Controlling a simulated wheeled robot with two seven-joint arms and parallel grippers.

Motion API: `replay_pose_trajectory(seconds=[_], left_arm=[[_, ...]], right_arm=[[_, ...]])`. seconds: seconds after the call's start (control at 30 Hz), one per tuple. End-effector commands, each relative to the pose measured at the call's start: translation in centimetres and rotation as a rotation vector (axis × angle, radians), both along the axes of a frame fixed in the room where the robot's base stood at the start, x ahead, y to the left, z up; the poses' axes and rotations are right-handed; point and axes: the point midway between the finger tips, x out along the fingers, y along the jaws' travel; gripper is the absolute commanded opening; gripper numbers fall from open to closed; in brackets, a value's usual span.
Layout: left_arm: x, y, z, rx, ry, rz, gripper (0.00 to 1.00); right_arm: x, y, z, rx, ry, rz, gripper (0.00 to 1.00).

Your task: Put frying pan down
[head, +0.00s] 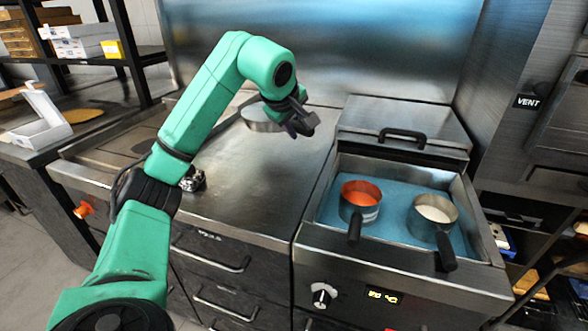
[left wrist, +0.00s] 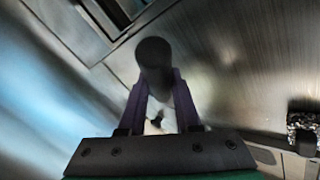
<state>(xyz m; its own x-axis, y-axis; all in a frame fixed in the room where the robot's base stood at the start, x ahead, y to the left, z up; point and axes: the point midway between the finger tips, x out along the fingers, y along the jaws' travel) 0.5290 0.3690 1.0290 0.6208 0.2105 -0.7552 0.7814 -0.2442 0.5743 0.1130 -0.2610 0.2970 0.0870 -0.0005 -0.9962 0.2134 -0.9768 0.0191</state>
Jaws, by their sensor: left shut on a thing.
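My left gripper (head: 298,122) is over the back right part of the steel counter. It is shut on the handle of the frying pan (head: 262,118), a round grey metal pan partly hidden behind the gripper and my arm. The pan is at the back of the counter. I cannot tell whether its base touches the steel. In the left wrist view, the dark rounded handle end (left wrist: 153,55) shows between the fingers of my left gripper (left wrist: 158,88). The pan body is not clear there. My right gripper is not in view.
The steel counter (head: 245,190) is largely clear. To the right, a blue-bottomed bath (head: 395,226) holds a pot with orange contents (head: 360,190) and a pot with pale contents (head: 434,212). A lid with a black handle (head: 402,134) is behind them. A shiny small object (head: 192,180) is beside my arm.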

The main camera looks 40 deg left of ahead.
Motion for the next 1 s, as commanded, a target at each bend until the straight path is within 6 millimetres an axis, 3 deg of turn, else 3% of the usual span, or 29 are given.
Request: replay_pose_trajectory(seconds=[0.03,0.1,0.43,0.67,0.7,0.77,1.0], left_arm=[[-0.1,0.1,-2.1,0.003,-0.001,0.001,0.0],[0.0,0.1,-3.8,0.003,-0.002,-0.001,0.0],[0.0,0.0,-8.8,0.002,-0.004,0.001,0.0],[0.0,0.0,-9.3,-0.002,-0.005,0.0,0.0],[-0.1,-0.1,-9.5,-0.004,0.001,0.0,0.36],[-0.1,-0.1,-9.5,-0.004,0.001,0.0,0.59],[0.0,-0.1,-9.4,-0.002,0.0,0.0,0.62]], right_arm=[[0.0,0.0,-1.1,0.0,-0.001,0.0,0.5],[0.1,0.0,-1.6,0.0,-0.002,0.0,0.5],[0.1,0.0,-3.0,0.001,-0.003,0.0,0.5],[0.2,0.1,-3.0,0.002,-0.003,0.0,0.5],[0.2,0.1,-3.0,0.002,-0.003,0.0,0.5],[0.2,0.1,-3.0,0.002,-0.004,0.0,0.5],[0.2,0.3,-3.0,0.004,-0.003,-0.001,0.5]])
